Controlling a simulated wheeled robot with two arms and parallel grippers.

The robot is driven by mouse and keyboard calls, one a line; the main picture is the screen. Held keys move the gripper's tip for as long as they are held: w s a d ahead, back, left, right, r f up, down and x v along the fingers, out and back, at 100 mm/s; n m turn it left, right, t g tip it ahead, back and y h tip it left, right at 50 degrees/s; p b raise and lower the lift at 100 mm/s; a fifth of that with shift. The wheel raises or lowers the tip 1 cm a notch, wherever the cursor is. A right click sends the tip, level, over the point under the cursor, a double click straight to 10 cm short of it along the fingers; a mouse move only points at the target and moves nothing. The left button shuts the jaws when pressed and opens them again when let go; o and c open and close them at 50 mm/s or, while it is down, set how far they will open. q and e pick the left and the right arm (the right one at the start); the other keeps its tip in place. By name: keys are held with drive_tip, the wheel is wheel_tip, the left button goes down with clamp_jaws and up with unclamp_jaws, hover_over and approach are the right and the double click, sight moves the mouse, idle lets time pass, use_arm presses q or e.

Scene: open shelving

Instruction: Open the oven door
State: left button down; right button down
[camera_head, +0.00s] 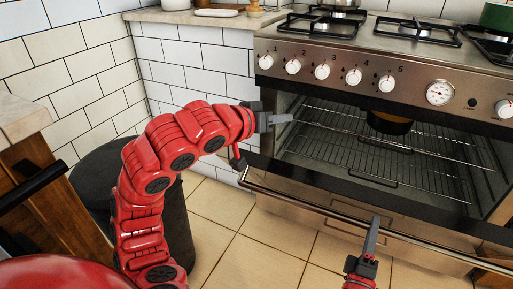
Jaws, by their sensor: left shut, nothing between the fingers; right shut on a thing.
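The stainless steel oven (400,85) stands at the right with its cavity exposed and wire racks (400,160) inside. Its door (300,188) is tilted down and outward, with the long handle bar (300,203) along its outer edge. My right gripper (374,226) comes up from the bottom and is shut on the handle bar, right of its left end. My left gripper (284,119) is shut and empty at the upper left corner of the oven opening, above the door. Part of the red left arm overlaps the door's left end.
A dark round pot (389,122) is inside the oven near the top. Several knobs (322,72) line the front panel. A dark grey bin (95,180) stands behind my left arm, beside a wooden cabinet (55,190). The tiled floor (255,265) before the oven is clear.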

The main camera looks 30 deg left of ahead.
use_arm(q)
drive_tip(key=s+a+f+g+y, duration=0.2)
drive_tip(key=s+a+g+y, duration=0.1)
drive_tip(key=s+a+y, duration=0.25)
hover_over(256, 156)
drive_tip(key=w, duration=0.3)
drive_tip(key=shift+h, duration=0.25)
wheel_tip(256, 156, down, 6)
drive_tip(key=shift+d+r, duration=0.1)
drive_tip(key=shift+r, duration=0.1)
use_arm(e)
drive_tip(key=shift+f, duration=0.1)
use_arm(q)
drive_tip(key=shift+w+f, duration=0.2)
drive_tip(key=shift+f, duration=0.05)
drive_tip(key=shift+s+f, duration=0.25)
drive_tip(key=shift+s, duration=0.25)
drive_tip(key=shift+s+f, duration=0.25)
drive_tip(key=shift+s, duration=0.25)
drive_tip(key=shift+s+f, duration=0.5)
drive_tip(key=shift+s, duration=0.15)
